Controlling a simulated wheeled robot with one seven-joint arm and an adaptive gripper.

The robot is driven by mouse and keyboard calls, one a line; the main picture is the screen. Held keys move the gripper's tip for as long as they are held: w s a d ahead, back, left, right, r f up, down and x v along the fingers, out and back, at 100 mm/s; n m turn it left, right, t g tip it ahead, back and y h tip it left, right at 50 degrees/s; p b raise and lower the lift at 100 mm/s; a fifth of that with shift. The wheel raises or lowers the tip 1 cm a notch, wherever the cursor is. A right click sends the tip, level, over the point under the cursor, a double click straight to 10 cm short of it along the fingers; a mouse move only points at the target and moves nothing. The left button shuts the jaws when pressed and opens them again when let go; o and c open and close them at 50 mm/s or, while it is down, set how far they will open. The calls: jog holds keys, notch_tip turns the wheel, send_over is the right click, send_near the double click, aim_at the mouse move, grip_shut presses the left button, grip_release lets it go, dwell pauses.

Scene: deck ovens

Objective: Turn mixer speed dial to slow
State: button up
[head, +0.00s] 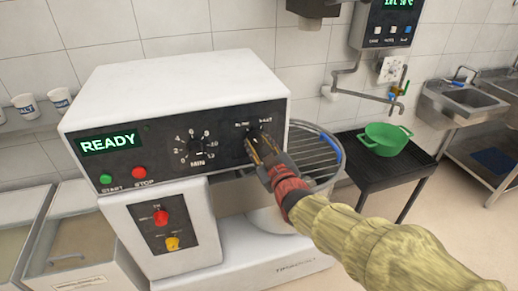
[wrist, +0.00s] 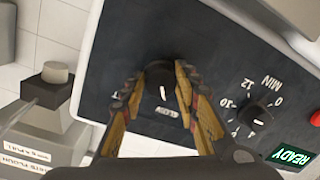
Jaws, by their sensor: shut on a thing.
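The mixer (head: 180,85) is a white machine with a black control panel on its front. Its speed dial (wrist: 160,85) is a round black knob with a white pointer line, at the right end of the panel in the head view. My gripper (head: 253,145) reaches it from the front right; in the wrist view my gripper (wrist: 158,75) has one finger on each side of the knob, shut on it. The "SLOW" label shows next to the knob in the wrist view. In the head view the fingers hide most of the dial.
A minutes timer dial (head: 194,149), a green start button (head: 105,179), a red stop button (head: 138,172) and a lit READY display (head: 108,143) share the panel. A wire bowl guard (head: 312,150) stands close behind my gripper. A green pot (head: 384,138) sits on a black table.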

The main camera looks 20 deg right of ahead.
dwell(0.4)
jog(key=o, duration=1.2)
jog(key=shift+c, duration=0.2)
jog(key=shift+s, duration=0.1)
jog(key=s+r, duration=0.1)
jog(key=s, duration=1)
jog(key=shift+s+d, duration=0.2)
jog(key=shift+s, duration=0.2)
